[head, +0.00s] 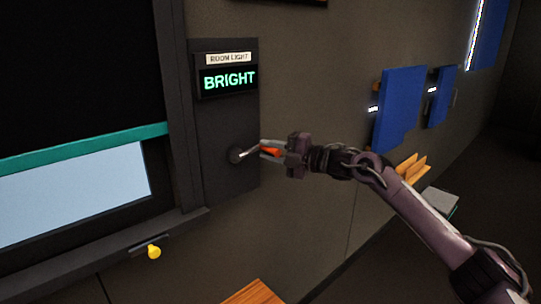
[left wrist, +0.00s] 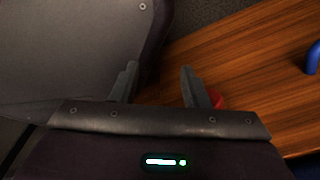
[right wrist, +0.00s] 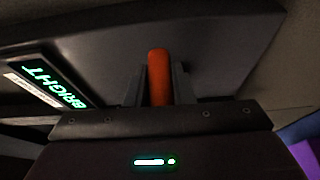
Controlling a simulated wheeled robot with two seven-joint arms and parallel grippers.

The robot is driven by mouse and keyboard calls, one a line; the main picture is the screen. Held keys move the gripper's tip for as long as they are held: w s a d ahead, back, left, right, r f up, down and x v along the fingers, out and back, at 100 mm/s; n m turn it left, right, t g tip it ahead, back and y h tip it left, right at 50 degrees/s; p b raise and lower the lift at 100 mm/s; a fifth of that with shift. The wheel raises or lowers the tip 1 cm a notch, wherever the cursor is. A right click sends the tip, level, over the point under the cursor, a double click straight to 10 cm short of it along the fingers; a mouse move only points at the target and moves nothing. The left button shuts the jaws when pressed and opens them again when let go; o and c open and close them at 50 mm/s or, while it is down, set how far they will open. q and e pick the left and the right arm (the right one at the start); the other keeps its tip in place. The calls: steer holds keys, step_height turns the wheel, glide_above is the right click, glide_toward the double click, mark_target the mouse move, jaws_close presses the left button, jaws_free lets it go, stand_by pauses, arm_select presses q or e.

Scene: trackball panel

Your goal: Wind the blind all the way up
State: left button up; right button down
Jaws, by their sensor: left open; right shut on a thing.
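The dark blind (head: 75,75) covers the upper part of the window at the left of the head view. Its teal bottom bar (head: 85,148) hangs slightly slanted in the picture, with a pale bright pane (head: 75,195) showing below. To its right is a dark wall panel (head: 225,120) with a crank (head: 240,155) low on it. My right gripper (head: 270,151) is shut on the crank's orange handle, which also shows between the fingers in the right wrist view (right wrist: 158,75). The crank arm points right. My left gripper (left wrist: 160,88) is open and empty, seen only in the left wrist view.
The panel's display (head: 229,79) reads BRIGHT under a ROOM LIGHT label. A yellow knob (head: 154,252) sticks out below the window sill. Blue panels (head: 400,105) hang on the right wall. A wooden surface (left wrist: 250,60) lies beneath the left gripper, with a blue object (left wrist: 314,58) on it.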

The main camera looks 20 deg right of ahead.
steer(key=r+n, duration=0.1)
steer(key=n+p, duration=0.1)
steer(key=r+n+g, duration=0.1)
steer(key=shift+s+a+r+h+p, duration=0.15)
steer(key=shift+a+r+h+p, duration=0.15)
steer(key=shift+h+p, duration=0.1)
steer(key=shift+s+a+r+n+h+p, duration=0.1)
steer(key=shift+a+r+n+h+p, duration=0.45)
steer(key=shift+n, duration=0.45)
steer(key=shift+f, duration=0.15)
steer(key=c, duration=1.3)
jaws_free()
steer(key=shift+s, duration=0.1)
steer(key=shift+o, duration=0.2)
